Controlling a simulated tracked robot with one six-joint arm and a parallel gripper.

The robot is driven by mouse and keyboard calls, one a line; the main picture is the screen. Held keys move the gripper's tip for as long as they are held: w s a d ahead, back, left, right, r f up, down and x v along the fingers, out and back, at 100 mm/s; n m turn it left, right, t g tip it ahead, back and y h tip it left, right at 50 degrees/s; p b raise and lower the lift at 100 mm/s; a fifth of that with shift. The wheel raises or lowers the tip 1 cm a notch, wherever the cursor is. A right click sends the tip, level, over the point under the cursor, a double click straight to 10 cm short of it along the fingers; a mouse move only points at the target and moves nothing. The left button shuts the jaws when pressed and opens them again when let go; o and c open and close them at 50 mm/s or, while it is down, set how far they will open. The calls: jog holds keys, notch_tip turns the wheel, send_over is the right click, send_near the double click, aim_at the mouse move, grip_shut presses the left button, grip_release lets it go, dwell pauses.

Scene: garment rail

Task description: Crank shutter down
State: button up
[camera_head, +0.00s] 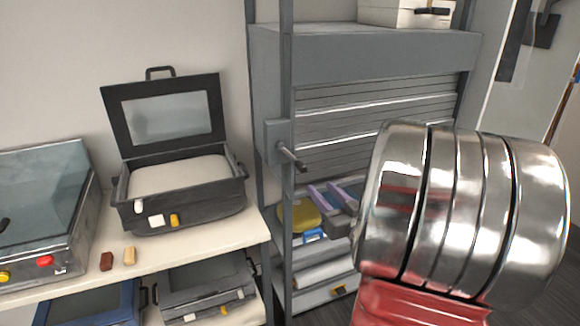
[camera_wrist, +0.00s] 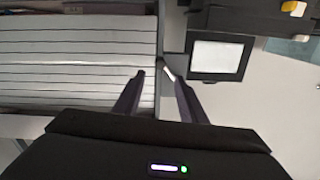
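The grey slatted shutter (camera_head: 375,110) hangs partly lowered in a grey cabinet, with open shelves below it. The crank (camera_head: 290,155) is a short handle sticking out of a grey box on the cabinet's left post. My gripper (camera_head: 324,190) is below and right of the crank, apart from it, with its purple-grey fingers spread. In the wrist view my gripper (camera_wrist: 154,73) is open and empty. The shutter (camera_wrist: 75,60) fills the left there, and a pale bit that may be the crank shows beside the right fingertip. My arm hides the cabinet's lower right.
A table (camera_head: 225,240) on the left holds an open black case (camera_head: 180,190) and a glass-lidded box (camera_head: 40,210). The cabinet shelves hold a yellow round item (camera_head: 298,215). A white box (camera_head: 405,12) stands on the cabinet.

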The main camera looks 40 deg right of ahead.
aim_at(305, 170)
dwell(0.3)
jog(key=x, duration=1.4)
jog(key=shift+c, duration=0.4)
jog(key=shift+s, duration=0.1)
grip_shut()
